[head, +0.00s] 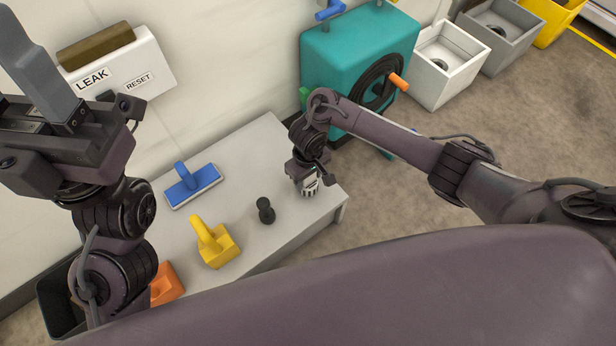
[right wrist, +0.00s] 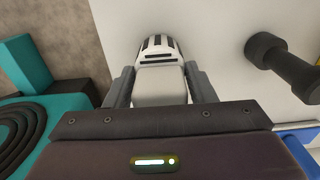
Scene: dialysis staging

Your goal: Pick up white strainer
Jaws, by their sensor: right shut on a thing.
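The white strainer (head: 310,186) is at the right end of the grey table, under my right gripper (head: 308,178). In the right wrist view the strainer (right wrist: 160,85) is white with dark slots, and it sits between the two fingers of the right gripper (right wrist: 160,88). The right gripper is shut on it. I cannot tell whether the strainer touches the table. My left gripper (head: 40,75) is raised at the upper left, away from the table. One grey finger shows clearly; how far it is open is unclear.
The table (head: 255,150) also holds a black dumbbell-shaped piece (head: 265,210), a yellow handled block (head: 216,246), a blue squeegee-like tool (head: 192,185) and an orange piece (head: 166,284). A teal machine with a coiled hose (head: 340,60) stands behind. White (head: 443,70) and grey bins (head: 500,35) stand at the back right.

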